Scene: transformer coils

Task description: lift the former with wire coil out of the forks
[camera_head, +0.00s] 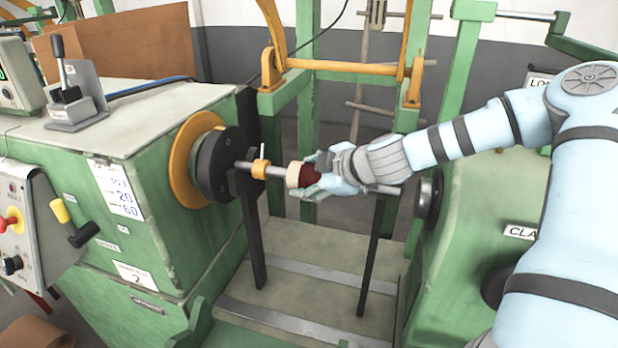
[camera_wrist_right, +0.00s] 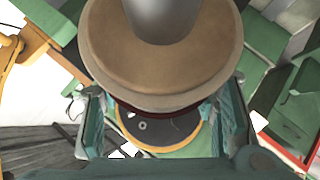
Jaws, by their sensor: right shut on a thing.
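The former with wire coil shows a tan end disc (camera_head: 293,175) and a dark red winding (camera_head: 309,177) in the head view. It sits on a grey shaft lying roughly level between the machine's two green sides. My right gripper (camera_head: 320,174) is shut around the coil; its fingers hide much of it. In the right wrist view the tan disc (camera_wrist_right: 165,65) fills the top middle, between the two fingers. The forks are a left black post (camera_head: 251,235) and a right black post (camera_head: 372,260). I cannot tell whether the shaft touches them. My left gripper is not in view.
A black faceplate (camera_head: 214,166) with an orange ring (camera_head: 183,160) faces the shaft's left end. An orange collar (camera_head: 260,172) sits on the shaft. A dark round tailstock part (camera_head: 429,198) is at right. An orange bar (camera_head: 340,67) crosses behind. Open space lies above the shaft.

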